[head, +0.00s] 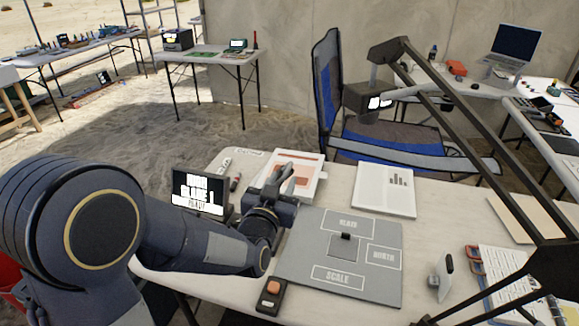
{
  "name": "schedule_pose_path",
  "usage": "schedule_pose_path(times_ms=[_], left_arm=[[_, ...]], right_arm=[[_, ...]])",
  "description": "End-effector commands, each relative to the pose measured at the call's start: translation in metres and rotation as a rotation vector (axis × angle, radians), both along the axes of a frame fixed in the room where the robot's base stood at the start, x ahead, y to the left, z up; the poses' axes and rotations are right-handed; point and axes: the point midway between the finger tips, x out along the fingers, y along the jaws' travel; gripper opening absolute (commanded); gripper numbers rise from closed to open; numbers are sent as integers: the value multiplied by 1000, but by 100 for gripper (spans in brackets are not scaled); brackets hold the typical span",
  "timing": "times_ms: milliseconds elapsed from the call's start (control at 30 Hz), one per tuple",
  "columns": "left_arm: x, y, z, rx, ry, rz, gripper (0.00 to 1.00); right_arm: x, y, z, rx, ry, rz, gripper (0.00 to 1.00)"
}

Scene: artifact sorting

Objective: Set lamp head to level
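The desk lamp has a long dark arm (470,120) that rises from the right front of the table and bends at the top. Its dark, boxy lamp head (362,98) hangs from the arm's upper end, with bright white patches on its right side. The head looks slightly tilted, but I cannot tell its exact angle. My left gripper (289,177) is low over the table, below and left of the lamp head and well apart from it. Its fingers point up and away, close together; I cannot tell whether they are open. My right gripper is not in view.
The white table holds a grey labelled board (305,262), a small device with an orange button (271,296), a black display (199,193), a white sheet with a bar chart (384,190) and a notebook (505,265). A blue folding chair (400,145) stands behind the table.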

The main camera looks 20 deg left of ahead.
Motion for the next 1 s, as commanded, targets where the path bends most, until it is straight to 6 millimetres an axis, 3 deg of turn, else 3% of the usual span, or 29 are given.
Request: schedule_pose_path(times_ms=[100,300,500,767,1000], left_arm=[[25,0,0,3,2,0,33],[55,-1,1,1,1,-1,33],[66,-1,-1,-1,3,-1,33],[67,-1,-1,-2,2,-1,33],[67,-1,0,-2,2,-1,1]], right_arm=[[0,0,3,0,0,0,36],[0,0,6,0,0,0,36],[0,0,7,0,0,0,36],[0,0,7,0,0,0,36],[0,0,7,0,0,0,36]])
